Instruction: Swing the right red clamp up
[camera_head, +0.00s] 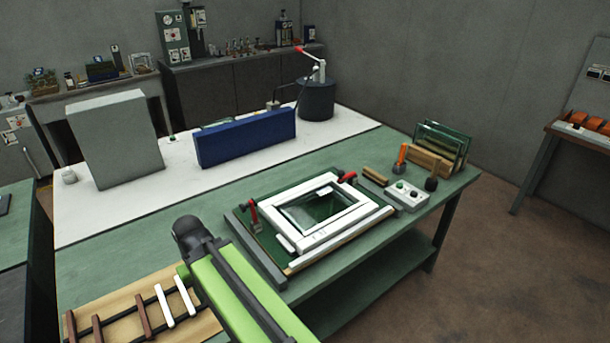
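The right red clamp (347,177) is at the far right corner of the white frame (296,241). Its red handle looks low and nearly level, close to the frame's edge. The left red clamp (252,212) is at the frame's left side, and its handle stands more upright. The white frame, with a glass pane inside, lies flat on a green fixture board (241,226) on the bench. My green arm reaches in from the bottom, left of the fixture and apart from both clamps. I see no gripper fingers.
A control box (408,195) with buttons, a wooden-handled tool and a rack of glass panes (440,147) stand right of the fixture. A blue block (246,137) and a dark cylinder (316,100) stand behind. A wooden board with strips (140,305) lies at front left.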

